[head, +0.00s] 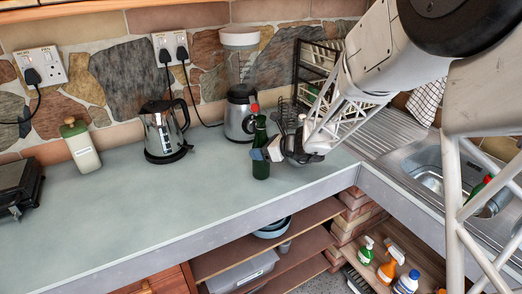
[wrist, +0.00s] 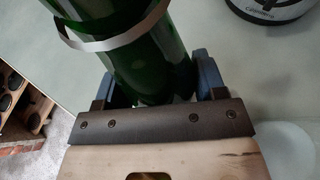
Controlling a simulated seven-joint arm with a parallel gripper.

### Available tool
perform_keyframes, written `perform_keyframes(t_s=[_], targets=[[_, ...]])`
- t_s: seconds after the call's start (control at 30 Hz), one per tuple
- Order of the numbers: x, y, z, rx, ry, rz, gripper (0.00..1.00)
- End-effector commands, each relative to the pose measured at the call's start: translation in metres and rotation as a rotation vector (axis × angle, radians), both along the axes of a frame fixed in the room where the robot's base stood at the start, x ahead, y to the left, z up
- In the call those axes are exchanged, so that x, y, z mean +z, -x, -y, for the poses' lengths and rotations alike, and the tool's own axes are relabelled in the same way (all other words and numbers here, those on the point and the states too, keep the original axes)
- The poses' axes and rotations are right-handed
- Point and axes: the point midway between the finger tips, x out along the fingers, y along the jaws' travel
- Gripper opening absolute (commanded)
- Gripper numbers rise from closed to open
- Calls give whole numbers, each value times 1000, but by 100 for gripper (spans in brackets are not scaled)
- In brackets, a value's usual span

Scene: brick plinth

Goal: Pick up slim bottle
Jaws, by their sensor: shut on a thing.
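The slim bottle (head: 260,160) is green glass and stands upright on the grey-green counter, near its front edge. My gripper (head: 267,153) reaches it from the right, with its blue fingers around the bottle's body. In the wrist view the green bottle (wrist: 148,55) fills the space between the two blue fingers of my gripper (wrist: 152,85), and a pale band runs across the glass. The gripper is shut on the bottle. I cannot tell whether the bottle's base touches the counter.
A blender (head: 240,105) stands just behind the bottle. A kettle (head: 163,130) and a cream bottle (head: 80,145) stand further left. A dish rack (head: 315,65) and sink (head: 440,180) are to the right. The counter's left middle (head: 130,205) is clear.

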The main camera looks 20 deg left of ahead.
Motion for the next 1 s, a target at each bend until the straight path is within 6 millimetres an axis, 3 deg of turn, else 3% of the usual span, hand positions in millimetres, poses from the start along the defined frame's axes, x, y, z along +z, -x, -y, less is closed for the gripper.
perform_keyframes(t_s=[0.67,1.0], targets=[[35,0,0,0,-1,2,24],[36,25,14,-1,-1,1,24]])
